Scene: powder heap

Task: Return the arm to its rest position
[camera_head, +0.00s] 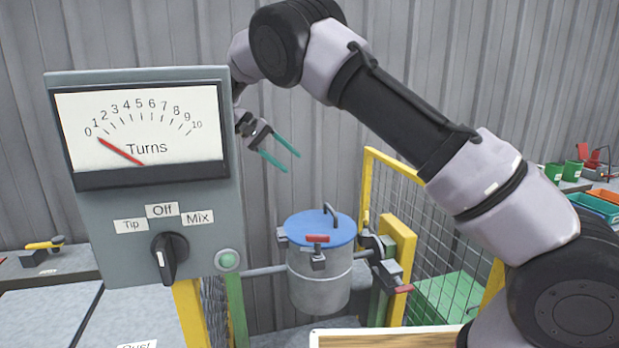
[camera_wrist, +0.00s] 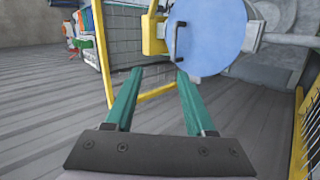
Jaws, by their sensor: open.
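My gripper (camera_head: 279,154) is open and empty, its two green fingers raised in the air above and left of a metal drum (camera_head: 320,282). The drum has a blue lid (camera_head: 318,232) with a dark handle and a red-handled latch at its front. In the wrist view my gripper (camera_wrist: 155,75) shows its green fingers spread with nothing between them. The blue lid (camera_wrist: 212,50) lies beyond the fingertips there, apart from them. My arm arches from the lower right up over the scene.
A control panel (camera_head: 205,250) stands at left; its Turns needle is near 0 and its black knob (camera_head: 169,258) points to Off. A yellow-framed mesh fence (camera_head: 425,225) is right of the drum. A green crate (camera_head: 450,298) and bins (camera_head: 600,205) sit at right. A corrugated wall is behind.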

